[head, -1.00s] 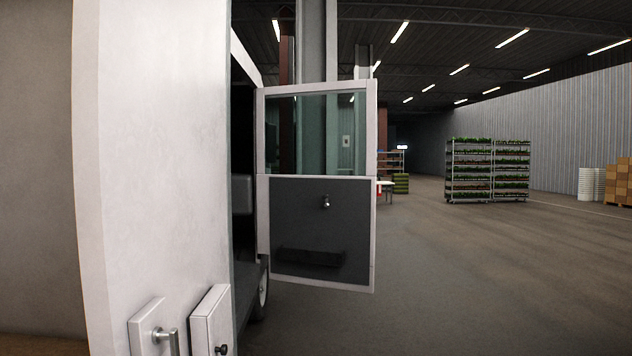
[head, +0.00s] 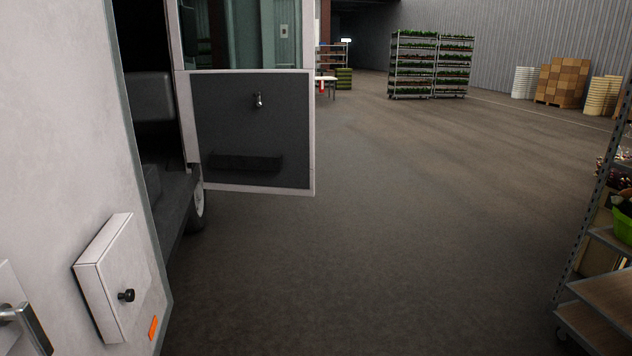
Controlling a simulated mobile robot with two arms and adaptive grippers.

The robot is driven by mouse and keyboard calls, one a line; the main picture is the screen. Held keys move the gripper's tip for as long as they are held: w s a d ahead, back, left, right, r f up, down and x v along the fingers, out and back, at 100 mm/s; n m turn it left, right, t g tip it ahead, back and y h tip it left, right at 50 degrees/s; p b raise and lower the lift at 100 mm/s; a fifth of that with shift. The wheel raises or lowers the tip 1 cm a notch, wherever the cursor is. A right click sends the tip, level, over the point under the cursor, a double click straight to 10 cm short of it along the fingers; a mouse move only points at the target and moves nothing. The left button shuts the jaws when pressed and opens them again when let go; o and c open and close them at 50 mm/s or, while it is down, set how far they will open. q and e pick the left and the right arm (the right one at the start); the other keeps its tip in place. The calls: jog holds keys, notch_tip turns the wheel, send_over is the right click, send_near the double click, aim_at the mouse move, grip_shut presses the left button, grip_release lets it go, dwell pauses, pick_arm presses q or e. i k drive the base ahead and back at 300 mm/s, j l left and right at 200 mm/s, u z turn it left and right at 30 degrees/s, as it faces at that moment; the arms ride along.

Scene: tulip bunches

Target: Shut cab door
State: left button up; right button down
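The cab door (head: 252,132) stands wide open in the head view, swung out to the right of the white vehicle body (head: 60,130). Its inner side faces me: a dark grey panel with a small metal handle (head: 258,100) and a dark pocket low down, and a window above in a pale frame. The cab opening with a dark seat (head: 152,97) shows to the left of the door. Neither of my grippers is in view.
A white box with a black knob (head: 126,295) juts from the vehicle side at lower left, beside a metal handle (head: 28,325). A shelf rack (head: 590,290) stands at the right edge. Plant trolleys (head: 430,65) stand far back. The floor between is clear.

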aim_at(239, 145)
jog(key=i+z, duration=0.15)
jog(key=i, duration=2.45)
jog(key=i+u, duration=0.15)
jog(key=i, duration=0.8)
jog(key=i+l+u, duration=0.1)
jog(key=i, duration=0.85)
jog(key=l, duration=0.1)
